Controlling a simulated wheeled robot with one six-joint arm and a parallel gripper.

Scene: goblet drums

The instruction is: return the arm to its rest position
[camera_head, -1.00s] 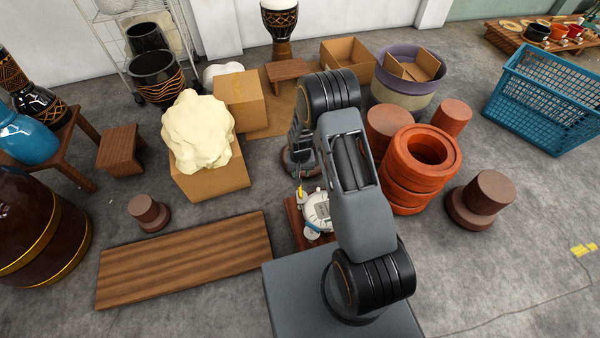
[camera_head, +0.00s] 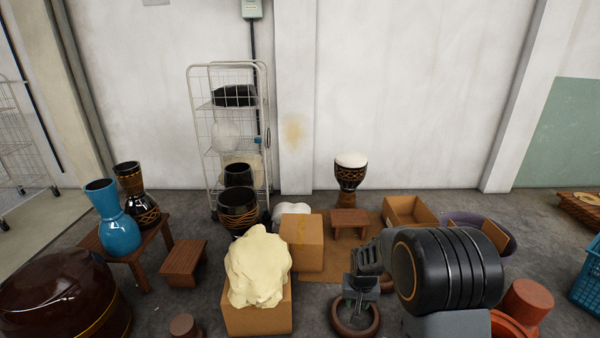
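My arm (camera_head: 448,268) rises into the lower right of the head view, with a large black ribbed joint nearest the camera. My gripper (camera_head: 361,296) seems to be the small grey part left of that joint, pointing down. It appears just above or in front of a reddish-brown ring-shaped base (camera_head: 354,328) on the floor. Its fingers are too small and partly hidden to tell whether they are open or shut. I see no object clearly held in it. The lower arm and my base are out of the picture.
A cream lump (camera_head: 258,266) sits on a cardboard box left of my gripper. Another box (camera_head: 302,243), a low stool (camera_head: 350,222) and a white-topped goblet drum (camera_head: 350,172) stand behind. Orange pots (camera_head: 527,301) are close to the right of my arm.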

